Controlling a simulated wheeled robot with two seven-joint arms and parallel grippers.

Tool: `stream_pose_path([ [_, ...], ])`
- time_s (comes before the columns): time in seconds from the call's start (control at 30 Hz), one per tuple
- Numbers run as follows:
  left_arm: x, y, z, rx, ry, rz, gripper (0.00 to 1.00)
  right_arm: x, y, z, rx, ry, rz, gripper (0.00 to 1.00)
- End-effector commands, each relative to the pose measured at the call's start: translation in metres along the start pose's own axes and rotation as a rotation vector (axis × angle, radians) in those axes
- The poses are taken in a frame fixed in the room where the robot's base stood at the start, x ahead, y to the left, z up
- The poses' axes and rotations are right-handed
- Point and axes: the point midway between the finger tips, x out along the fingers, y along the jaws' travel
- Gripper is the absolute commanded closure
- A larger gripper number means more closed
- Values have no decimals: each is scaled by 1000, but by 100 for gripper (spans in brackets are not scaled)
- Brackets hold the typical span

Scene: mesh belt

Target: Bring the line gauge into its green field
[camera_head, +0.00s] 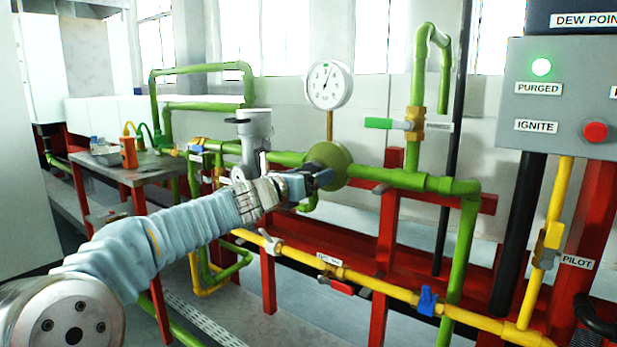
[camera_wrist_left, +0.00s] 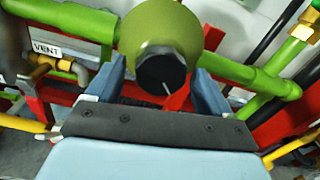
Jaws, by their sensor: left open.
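The round white line gauge (camera_head: 329,84) stands on a brass stem above the green pipe. A white line on the knob points down, slightly right. My left gripper (camera_head: 318,180) is open, its blue fingers (camera_wrist_left: 159,68) on either side of the knob. I cannot tell whether they touch it. My right gripper is out of view.
A green-handled valve (camera_head: 392,124) is right of the gauge. A yellow pipe (camera_head: 375,283) with a blue valve (camera_head: 427,301) runs below. Red posts (camera_head: 385,250) stand behind it. The grey control panel (camera_head: 565,95) with a lit green lamp is at right. A small table (camera_head: 140,168) stands left.

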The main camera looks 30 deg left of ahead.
Motion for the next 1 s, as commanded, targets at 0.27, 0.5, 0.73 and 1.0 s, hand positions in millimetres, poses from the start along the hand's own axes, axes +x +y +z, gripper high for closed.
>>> stream_pose_path([
  [0.27,0,0,0,0,0,0,52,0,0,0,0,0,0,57],
  [0.5,0,0,-1,0,1,0,75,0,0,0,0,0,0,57],
  [0.73,0,0,-2,25,2,-1,75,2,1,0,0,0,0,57],
  [1.0,0,1,-3,164,2,-1,75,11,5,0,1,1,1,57],
])
